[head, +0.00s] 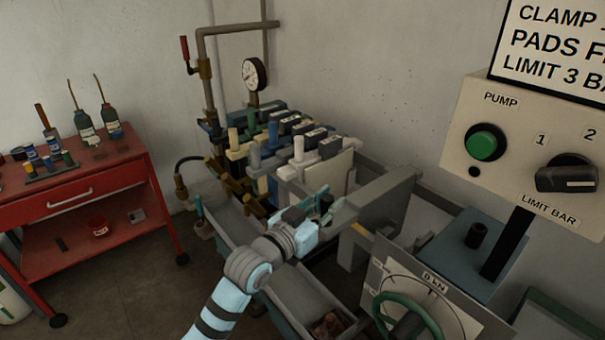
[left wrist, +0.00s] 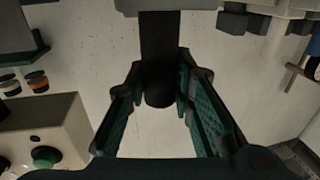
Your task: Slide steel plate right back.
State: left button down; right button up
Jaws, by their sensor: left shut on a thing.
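A long grey plate (head: 378,196), which looks like the steel plate, stands on edge at the right of the plate stack in the head view. My left gripper (head: 318,206) is at its near left end. In the left wrist view my left gripper (left wrist: 160,105) is shut around a dark, round-ended handle (left wrist: 160,60). The handle joins a grey piece (left wrist: 170,5) at the top edge. The gripper partly hides this contact in the head view. My right gripper is not in view.
Several plates with stub handles (head: 300,150) stand packed left of the grey plate. A trough (head: 240,225) runs along the near side. A handwheel (head: 408,315), a blue-grey box (head: 455,245) and a control box (head: 525,145) are at right. A red cart (head: 85,200) is at left.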

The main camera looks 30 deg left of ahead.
pick_arm(q)
jog(key=d, duration=0.1)
jog(key=s+d, duration=0.1)
jog(key=d, duration=0.1)
jog(key=shift+s+d+f+p, duration=0.1)
jog(key=shift+s+d+p, duration=0.15)
jog(key=shift+d+p, duration=0.15)
jog(key=c, duration=1.4)
grip_release()
jog(key=shift+o, duration=0.2)
jog(key=shift+a, duration=0.1)
jog(key=s+a, duration=0.2)
jog(key=s, duration=0.9)
jog(key=shift+s, duration=0.4)
jog(key=shift+w, duration=0.1)
